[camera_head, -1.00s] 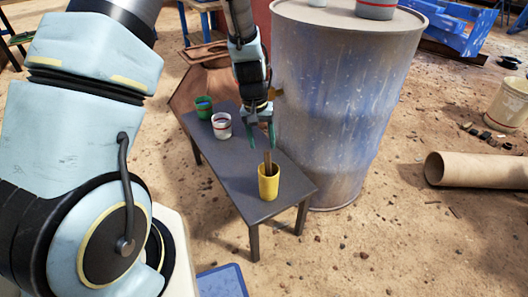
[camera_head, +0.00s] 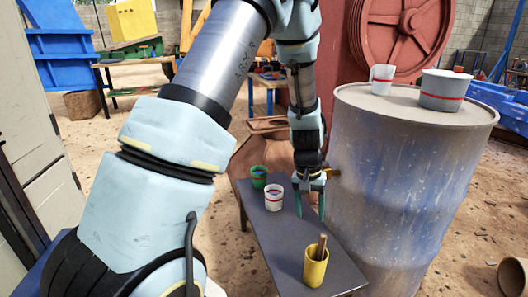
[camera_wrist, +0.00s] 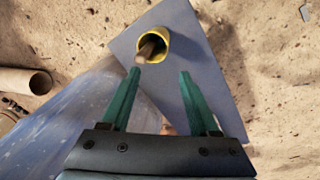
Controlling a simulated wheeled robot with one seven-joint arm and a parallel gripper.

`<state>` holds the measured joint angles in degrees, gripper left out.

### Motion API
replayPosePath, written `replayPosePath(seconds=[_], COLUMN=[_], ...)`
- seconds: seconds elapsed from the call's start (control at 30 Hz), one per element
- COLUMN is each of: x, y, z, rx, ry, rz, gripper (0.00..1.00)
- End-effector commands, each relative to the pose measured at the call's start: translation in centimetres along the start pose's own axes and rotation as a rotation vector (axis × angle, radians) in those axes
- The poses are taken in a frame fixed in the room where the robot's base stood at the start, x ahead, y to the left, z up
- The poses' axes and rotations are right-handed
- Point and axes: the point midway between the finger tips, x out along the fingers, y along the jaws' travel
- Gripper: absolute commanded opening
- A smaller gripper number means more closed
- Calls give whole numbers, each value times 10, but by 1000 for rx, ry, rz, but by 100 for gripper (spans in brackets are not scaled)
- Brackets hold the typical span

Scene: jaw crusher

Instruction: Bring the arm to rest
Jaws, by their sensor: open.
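My gripper (camera_head: 311,206) hangs pointing down above the dark bench, with its two green fingers apart and nothing between them. In the wrist view my gripper (camera_wrist: 155,90) also shows its fingers spread. A yellow cup (camera_head: 315,270) stands upright on the near end of the bench, with a brown stick (camera_head: 321,247) standing in it. The cup (camera_wrist: 166,38) and the stick (camera_wrist: 148,48) lie beyond the fingertips in the wrist view, apart from them as far as I can tell.
The bench (camera_head: 285,237) also carries a white cup (camera_head: 273,198) and a green cup (camera_head: 259,177). A large blue-grey drum (camera_head: 395,190) stands close to the right of my gripper, with a white mug (camera_head: 382,78) and a grey pot (camera_head: 446,90) on top. A cardboard tube (camera_head: 513,276) lies at lower right.

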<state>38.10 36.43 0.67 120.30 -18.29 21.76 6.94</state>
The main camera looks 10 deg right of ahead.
Motion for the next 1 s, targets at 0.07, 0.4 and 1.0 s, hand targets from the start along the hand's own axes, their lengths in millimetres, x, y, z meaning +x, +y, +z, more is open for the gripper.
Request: replayPosePath(seconds=[0.07,0.4,1.0], x=[-22,-124,-225], y=[-24,-149,-188], z=[4,87,160], rx=[-37,-249,-373], ry=[18,102,136], rz=[-7,-80,-142], gripper=[62,62,62])
